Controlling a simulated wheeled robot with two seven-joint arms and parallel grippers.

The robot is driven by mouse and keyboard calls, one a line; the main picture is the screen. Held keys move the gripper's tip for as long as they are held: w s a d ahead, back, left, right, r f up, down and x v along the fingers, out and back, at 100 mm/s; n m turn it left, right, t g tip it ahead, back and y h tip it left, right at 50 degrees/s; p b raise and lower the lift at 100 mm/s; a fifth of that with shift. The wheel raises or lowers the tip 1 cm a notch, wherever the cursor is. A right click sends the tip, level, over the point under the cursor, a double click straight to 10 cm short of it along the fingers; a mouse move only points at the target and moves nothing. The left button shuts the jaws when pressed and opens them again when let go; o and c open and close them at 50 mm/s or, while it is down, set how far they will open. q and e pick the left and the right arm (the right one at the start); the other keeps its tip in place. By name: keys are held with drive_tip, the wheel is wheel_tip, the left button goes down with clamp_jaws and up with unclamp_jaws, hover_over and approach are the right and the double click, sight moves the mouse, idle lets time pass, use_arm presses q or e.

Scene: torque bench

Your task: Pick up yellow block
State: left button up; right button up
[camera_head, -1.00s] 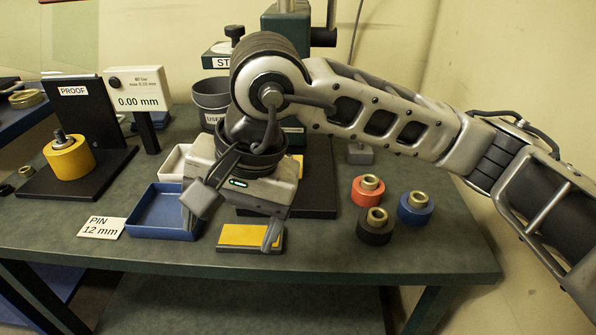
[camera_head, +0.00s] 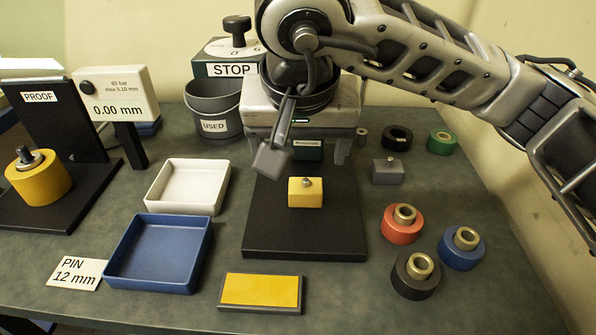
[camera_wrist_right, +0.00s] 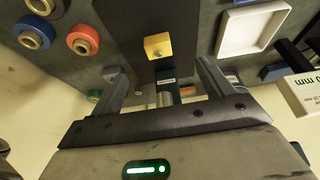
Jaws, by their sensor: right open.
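The yellow block (camera_head: 306,193), with a small grey knob on top, sits on the black base plate (camera_head: 300,239) in the head view. My right gripper (camera_head: 307,158) is open and empty, behind and apart from the block, with its fingers spread to the left and right. In the right wrist view the yellow block (camera_wrist_right: 158,46) shows beyond the open fingertips of the right gripper (camera_wrist_right: 163,76), roughly centred between them. My left gripper is not in view.
A blue tray (camera_head: 150,286) and a white tray (camera_head: 180,208) stand left of the plate. A yellow-topped pad (camera_head: 261,291) lies in front. Red (camera_head: 400,229), blue (camera_head: 459,255) and black (camera_head: 414,284) rollers and a grey block (camera_head: 388,171) stand right. A STOP box (camera_head: 230,69) stands behind.

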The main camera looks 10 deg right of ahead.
hover_over(305, 196)
drive_tip(key=s+a, duration=0.1)
drive_tip(key=s, duration=0.1)
wheel_tip(305, 196, down, 10)
drive_tip(key=shift+s+a+r+b, duration=0.15)
drive_tip(key=shift+b, duration=0.25)
drive_tip(key=x, duration=0.4)
drive_tip(key=shift+d, duration=0.4)
drive_tip(key=shift+w+f, duration=0.25)
drive_tip(key=shift+f, duration=0.3)
drive_tip(key=c, duration=1.3)
drive_tip(key=shift+r, duration=0.1)
clamp_jaws()
